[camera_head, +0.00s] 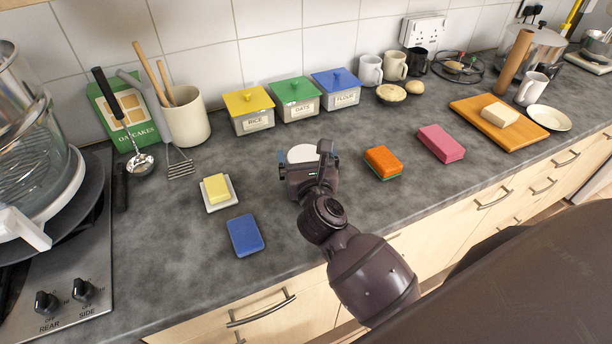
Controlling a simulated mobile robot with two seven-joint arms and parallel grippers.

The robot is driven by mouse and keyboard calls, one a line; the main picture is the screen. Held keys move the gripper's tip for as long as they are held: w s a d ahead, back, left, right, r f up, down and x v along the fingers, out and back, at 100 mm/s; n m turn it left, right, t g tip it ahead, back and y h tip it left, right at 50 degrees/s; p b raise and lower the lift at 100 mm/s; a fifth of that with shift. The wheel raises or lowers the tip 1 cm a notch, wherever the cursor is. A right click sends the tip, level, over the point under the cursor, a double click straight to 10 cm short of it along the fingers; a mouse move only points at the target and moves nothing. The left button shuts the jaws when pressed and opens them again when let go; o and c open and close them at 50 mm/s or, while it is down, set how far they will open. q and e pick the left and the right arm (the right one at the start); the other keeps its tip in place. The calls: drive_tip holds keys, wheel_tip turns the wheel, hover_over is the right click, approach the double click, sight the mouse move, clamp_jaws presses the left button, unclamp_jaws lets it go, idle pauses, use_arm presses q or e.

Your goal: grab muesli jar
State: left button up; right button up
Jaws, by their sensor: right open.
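My right gripper (306,166) is open above the middle of the grey worktop. A round white top (302,153) shows just beyond and between its fingers. It may be the lid of the muesli jar, but the gripper hides what is below it and I see no label. I cannot tell whether the fingers touch it. No jar marked muesli shows; the lidded boxes behind read rice (251,111), oats (297,99) and flour (338,90). My left gripper is not in view.
A butter dish (229,203) and a blue sponge (245,236) lie left of my gripper. An orange sponge (383,162) and a pink block (441,143) lie to its right. A utensil pot (187,118) stands at back left. Worktop between these is clear.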

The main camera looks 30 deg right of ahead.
drive_tip(key=c, duration=1.2)
